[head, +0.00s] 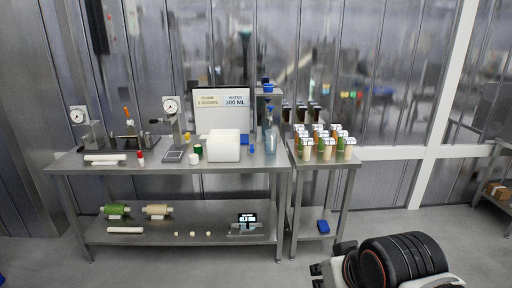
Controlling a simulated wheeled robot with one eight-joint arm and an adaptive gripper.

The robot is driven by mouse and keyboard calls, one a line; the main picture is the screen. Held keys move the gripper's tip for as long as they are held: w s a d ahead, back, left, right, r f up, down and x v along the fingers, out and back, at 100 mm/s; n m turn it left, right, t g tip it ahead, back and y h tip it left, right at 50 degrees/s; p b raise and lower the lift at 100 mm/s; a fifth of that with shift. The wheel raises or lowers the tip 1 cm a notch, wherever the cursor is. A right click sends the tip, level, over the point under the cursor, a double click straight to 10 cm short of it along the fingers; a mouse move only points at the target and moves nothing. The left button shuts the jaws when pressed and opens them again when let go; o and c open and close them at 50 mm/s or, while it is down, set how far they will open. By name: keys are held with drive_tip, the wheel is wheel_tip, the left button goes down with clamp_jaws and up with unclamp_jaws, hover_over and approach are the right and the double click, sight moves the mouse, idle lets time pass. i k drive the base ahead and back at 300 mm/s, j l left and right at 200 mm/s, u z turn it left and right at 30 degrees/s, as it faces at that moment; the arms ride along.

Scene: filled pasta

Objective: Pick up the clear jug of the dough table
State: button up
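The dough table is a long steel table (165,170) with a lower shelf, standing against the metal wall. A tall, clear, bluish vessel (271,143) stands upright near its right end, beside a white box (224,146). It may be the clear jug; its handle and details are too small to make out. My arm is folded low at the bottom right. Dark parts at its left end look like my gripper (328,262), in front of and below the tables, well apart from the vessel. Its fingers are too unclear to tell open from shut.
A sign (222,105) stands behind the white box. A narrow side table (322,166) on the right holds several filled jars. Dial gauges, rollers and small pots share the dough table and its lower shelf (180,232). The floor in front is clear.

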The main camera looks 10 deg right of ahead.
sight(270, 135)
drive_tip(key=i+l+u, duration=0.15)
drive_tip(key=u, duration=0.2)
drive_tip(key=i+l+u, duration=0.15)
drive_tip(key=u, duration=0.2)
drive_tip(key=i+l+u, duration=0.1)
drive_tip(key=l+u, duration=0.25)
drive_tip(key=i+l, duration=0.15)
drive_tip(key=l, duration=0.35)
drive_tip(key=i+l+u, duration=0.15)
drive_tip(key=l, duration=0.3)
drive_tip(key=i+l, duration=0.15)
drive_tip(key=l, duration=0.35)
drive_tip(key=i+l+u, duration=0.15)
drive_tip(key=l, duration=0.35)
drive_tip(key=i+l, duration=0.1)
drive_tip(key=l, duration=0.4)
drive_tip(key=i+l+u, duration=0.1)
drive_tip(key=l, duration=0.45)
drive_tip(key=i+l+u, duration=0.1)
drive_tip(key=l, duration=0.4)
